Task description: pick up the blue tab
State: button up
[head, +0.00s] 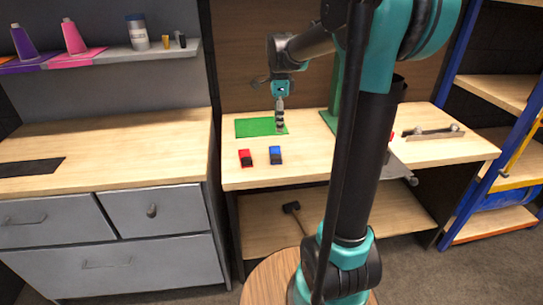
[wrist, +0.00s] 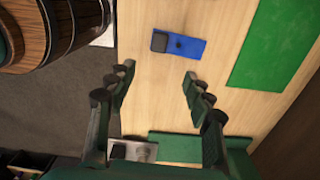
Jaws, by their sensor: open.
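The blue tab (head: 275,149) is a small blue piece with a dark block at one end. It lies flat on the wooden workbench, in front of the green mat. In the wrist view the blue tab (wrist: 188,47) lies at the top centre, beyond the fingertips, with its dark block at its left end. My gripper (head: 280,126) hangs above the right part of the green mat, behind the blue tab. In the wrist view my gripper (wrist: 157,74) is open, with nothing between its fingers.
A red tab (head: 245,153) lies left of the blue one. The green mat (head: 255,127) is flat on the workbench (head: 320,155). A metal piece (head: 433,132) lies at the right. A wooden barrel (wrist: 55,25) stands off the bench edge. Bare wood surrounds the tabs.

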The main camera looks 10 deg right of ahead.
aim_at(278, 156)
notch_tip(278, 156, down, 15)
jog(key=shift+s+a+r, duration=0.1)
jog(key=shift+r, duration=0.1)
dwell(0.4)
grip_shut()
